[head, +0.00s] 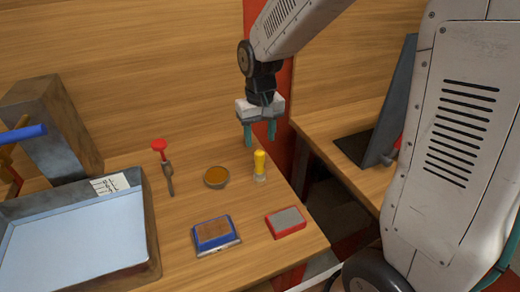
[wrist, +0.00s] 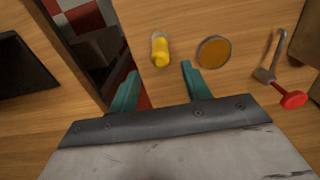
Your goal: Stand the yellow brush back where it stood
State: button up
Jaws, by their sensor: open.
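The yellow brush (head: 260,165) stands upright on the wooden table, its yellow handle up and its pale end down, near the table's right edge. It also shows in the wrist view (wrist: 160,50), beyond and between my fingertips. My gripper (head: 260,135) is open and empty above the brush, its teal fingers pointing down. In the wrist view the gripper's two fingers (wrist: 160,80) are apart, and neither touches the brush.
A round brown-topped tin (head: 216,177) stands just left of the brush. A red-handled tool (head: 164,165) is further left, beside a grey tray (head: 150,235). A blue-framed block (head: 214,233) and a red block (head: 286,221) lie in front. A gap separates the tables at right.

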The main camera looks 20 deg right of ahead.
jog(key=s+d+r, duration=0.2)
jog(key=s+r, duration=0.9)
jog(key=s, duration=0.2)
jog(key=s+d+t, duration=0.1)
jog(key=s, duration=1.1)
jog(key=shift+r, duration=0.15)
jog(key=shift+w, duration=0.1)
